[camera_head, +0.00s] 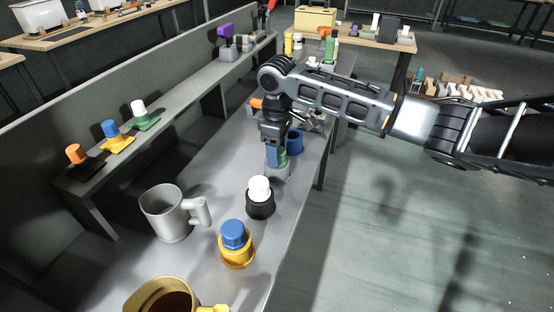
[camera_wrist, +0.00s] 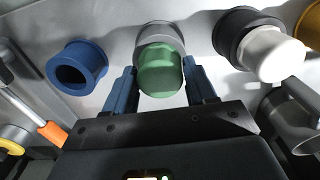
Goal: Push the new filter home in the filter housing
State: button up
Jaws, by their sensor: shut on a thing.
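The green filter (camera_wrist: 161,72) is a short round plug between my two blue fingers in the wrist view. Its far end is at the mouth of the light grey filter housing (camera_wrist: 158,34), in line with it; how deep it sits is hidden. In the head view my gripper (camera_head: 276,155) points down over the grey housing (camera_head: 277,173), shut on the green filter (camera_head: 283,159), which is mostly covered by a finger. The housing stands upright on the grey bench.
An empty blue housing (camera_wrist: 80,68) stands close on one side. A black housing (camera_head: 260,208) with a white filter (camera_head: 259,188) and a yellow housing (camera_head: 237,256) with a blue filter (camera_head: 234,234) stand nearer. A grey mug (camera_head: 168,214) stands left. A shelf (camera_head: 190,90) runs behind.

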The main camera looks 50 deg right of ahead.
jog(key=shift+r+p, duration=0.35)
dwell(0.6)
jog(key=shift+r+p, duration=2.5)
jog(key=shift+r, duration=1.75)
jog(key=shift+s, duration=0.15)
